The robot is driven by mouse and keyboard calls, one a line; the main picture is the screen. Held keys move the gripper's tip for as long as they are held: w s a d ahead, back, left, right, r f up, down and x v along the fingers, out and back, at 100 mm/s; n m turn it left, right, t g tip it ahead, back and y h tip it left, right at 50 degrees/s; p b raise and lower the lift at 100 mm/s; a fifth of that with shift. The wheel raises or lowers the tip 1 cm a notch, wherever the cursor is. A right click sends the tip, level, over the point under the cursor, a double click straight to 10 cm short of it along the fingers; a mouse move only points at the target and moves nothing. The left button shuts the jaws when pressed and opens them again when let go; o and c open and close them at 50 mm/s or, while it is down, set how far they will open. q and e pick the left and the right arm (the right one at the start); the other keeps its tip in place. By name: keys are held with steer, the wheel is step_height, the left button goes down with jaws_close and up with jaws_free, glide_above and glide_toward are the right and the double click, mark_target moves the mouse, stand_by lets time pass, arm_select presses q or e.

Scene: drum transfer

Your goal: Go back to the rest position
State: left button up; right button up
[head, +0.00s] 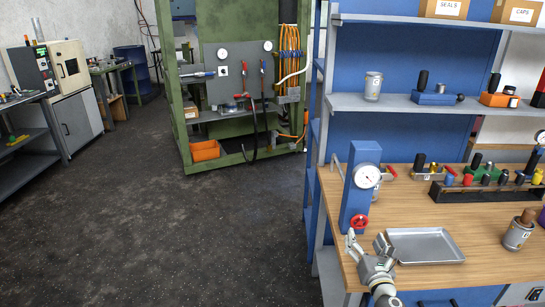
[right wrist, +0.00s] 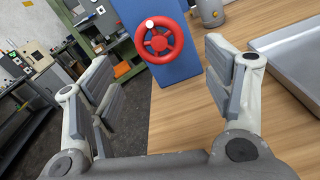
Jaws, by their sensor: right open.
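My right gripper (head: 368,241) is at the front left of the wooden bench, beside the metal tray. In the right wrist view its two fingers (right wrist: 160,72) stand wide apart with nothing between them, pointing toward the blue gauge stand (right wrist: 158,75). That stand (head: 355,200) is upright on the bench, with a round dial (head: 367,176) and a red handwheel (head: 359,222); the handwheel also shows in the right wrist view (right wrist: 160,42). A gap shows between fingers and handwheel. My left gripper is in neither view.
The shallow metal tray (head: 425,246) looks empty. A grey canister (head: 517,236) stands right of it; another canister (head: 373,88) is on the shelf. A black rack (head: 480,192) of coloured parts is at the back. Open dark floor (head: 190,235) lies left of the bench.

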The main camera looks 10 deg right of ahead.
steer(key=shift+s+a+n+y, duration=0.15)
steer(key=shift+a+n+y, duration=0.2)
steer(key=shift+n, duration=0.45)
steer(key=s+a+f+n+g+y, duration=0.35)
steer(key=s+a+n, duration=0.45)
steer(key=n, duration=0.6)
steer(key=s+a+f+n+g+y, duration=0.2)
steer(key=s+a+n+g+y, duration=0.3)
steer(key=a+n, duration=0.65)
steer(key=s+f+n+g+h, duration=0.2)
steer(key=s+n+g+h, duration=0.35)
steer(key=s+n, duration=1.45)
steer(key=s+f+m+g, duration=0.1)
steer(key=s+f+m, duration=0.1)
steer(key=f, duration=1.1)
steer(key=s+f+m, duration=0.2)
steer(key=f, duration=1.2)
steer(key=s+d+f+g, duration=0.1)
steer(key=s+d+f, duration=0.1)
steer(key=s+f, duration=1.3)
steer(key=shift+s+d+n+g, duration=0.3)
steer(key=shift+s+d+n, duration=0.1)
steer(key=shift+s, duration=0.4)
